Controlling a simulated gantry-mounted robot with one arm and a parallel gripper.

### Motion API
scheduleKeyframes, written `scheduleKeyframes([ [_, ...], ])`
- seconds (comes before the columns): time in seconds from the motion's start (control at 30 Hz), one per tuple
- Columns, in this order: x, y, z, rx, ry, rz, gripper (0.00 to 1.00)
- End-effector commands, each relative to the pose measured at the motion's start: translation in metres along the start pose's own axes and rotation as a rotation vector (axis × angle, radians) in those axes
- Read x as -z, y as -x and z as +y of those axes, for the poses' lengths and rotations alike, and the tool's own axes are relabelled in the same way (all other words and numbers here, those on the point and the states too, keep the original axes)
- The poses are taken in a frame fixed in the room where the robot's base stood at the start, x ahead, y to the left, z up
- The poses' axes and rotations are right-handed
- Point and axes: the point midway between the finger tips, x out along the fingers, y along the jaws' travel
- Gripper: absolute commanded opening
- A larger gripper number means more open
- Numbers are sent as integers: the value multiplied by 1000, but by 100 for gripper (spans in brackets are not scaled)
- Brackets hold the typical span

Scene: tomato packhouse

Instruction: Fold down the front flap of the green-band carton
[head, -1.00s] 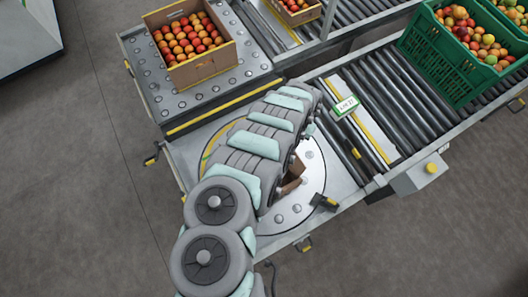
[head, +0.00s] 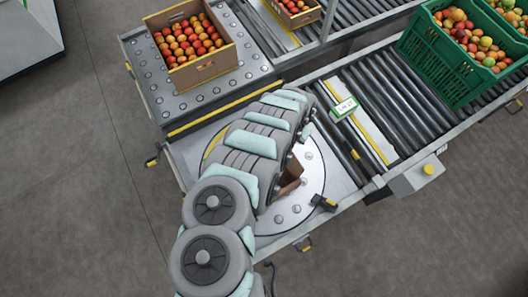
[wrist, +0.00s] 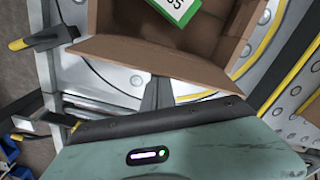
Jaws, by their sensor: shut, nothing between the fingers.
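The brown carton stands on the round turntable plate (head: 315,170). In the head view my arm hides most of it, and only a small brown part (head: 291,179) shows. In the wrist view I look into the carton (wrist: 215,45). Its near flap (wrist: 150,62) sticks out toward me as a long tan strip. I see no green band on the visible walls. My gripper (wrist: 158,88) is shut and empty, its dark fingers at the flap's outer edge; I cannot tell whether they touch.
A full tomato carton (head: 205,65) stands on the ball table at upper left. A green crate of tomatoes (head: 450,70) sits on the roller conveyor at right. A small green-edged sign (head: 344,108) stands beside the rollers. A black-and-yellow clamp (head: 324,202) sits at the plate's edge.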

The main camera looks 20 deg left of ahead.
Motion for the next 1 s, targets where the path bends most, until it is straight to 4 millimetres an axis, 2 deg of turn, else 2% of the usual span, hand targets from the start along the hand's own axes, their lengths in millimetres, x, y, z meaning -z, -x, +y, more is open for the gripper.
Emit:
scheduleKeyframes([
  [1.0, -45, 2, -25, 0, 1, 0, 0],
])
